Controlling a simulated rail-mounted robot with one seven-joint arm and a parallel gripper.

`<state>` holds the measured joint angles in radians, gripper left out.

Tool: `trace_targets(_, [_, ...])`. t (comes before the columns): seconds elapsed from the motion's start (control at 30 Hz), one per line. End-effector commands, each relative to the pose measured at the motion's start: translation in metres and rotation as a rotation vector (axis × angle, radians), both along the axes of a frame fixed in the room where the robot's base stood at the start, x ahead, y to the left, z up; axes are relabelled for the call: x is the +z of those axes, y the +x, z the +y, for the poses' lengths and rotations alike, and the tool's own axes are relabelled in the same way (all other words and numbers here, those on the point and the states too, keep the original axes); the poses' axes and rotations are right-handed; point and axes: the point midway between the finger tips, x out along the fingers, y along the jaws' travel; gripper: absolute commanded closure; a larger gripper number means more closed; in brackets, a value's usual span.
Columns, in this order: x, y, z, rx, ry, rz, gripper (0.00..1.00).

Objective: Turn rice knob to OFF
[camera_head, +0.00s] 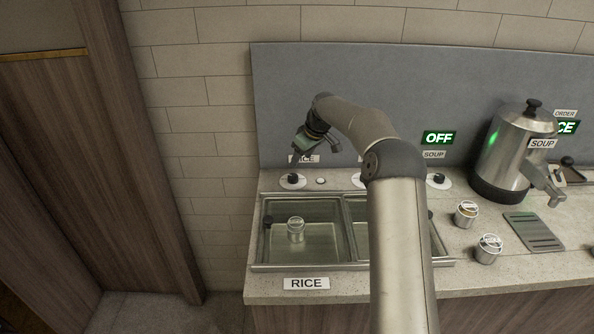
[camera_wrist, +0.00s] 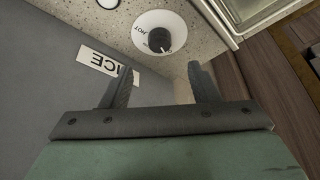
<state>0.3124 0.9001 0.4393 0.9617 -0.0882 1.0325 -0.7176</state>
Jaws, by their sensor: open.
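The rice knob (camera_head: 293,179) is a small black knob on a round white dial, on the counter behind the left well. In the wrist view the knob (camera_wrist: 159,41) shows a pale pointer mark, and the dial carries the word HOT. My gripper (camera_head: 296,158) is open and empty, above and behind the knob. In the wrist view its two fingers (camera_wrist: 162,70) stand apart, with the knob beyond the gap between their tips and not touched. A RICE label (camera_head: 307,283) is on the counter front; another, partly hidden, is on the back panel.
A metal well (camera_head: 262,250) holds a lidded container (camera_head: 296,229); a second well is partly behind my arm. Another knob (camera_head: 439,180) sits right of my arm. A green OFF sign (camera_head: 438,138) is above SOUP. A steel urn (camera_head: 510,150) and two small containers stand at right.

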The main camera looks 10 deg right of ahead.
Motion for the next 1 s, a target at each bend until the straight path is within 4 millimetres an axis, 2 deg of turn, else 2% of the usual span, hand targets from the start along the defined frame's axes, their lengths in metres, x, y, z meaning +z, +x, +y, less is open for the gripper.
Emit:
trace_targets(0.03, [0.012, -0.003, -0.004, -0.002, 0.000, -0.004, 0.45])
trace_targets(0.2, [0.046, -0.014, -0.012, 0.000, -0.001, -0.004, 0.45])
trace_targets(0.4, [0.069, -0.022, -0.018, 0.000, 0.001, -0.002, 0.45])
trace_targets(0.87, [0.076, -0.026, -0.018, 0.001, -0.002, 0.001, 0.45])
trace_targets(0.97, [0.081, -0.038, -0.006, -0.004, -0.018, 0.018, 0.45])
trace_targets(1.0, [0.084, -0.049, 0.002, -0.010, -0.030, 0.030, 0.45])
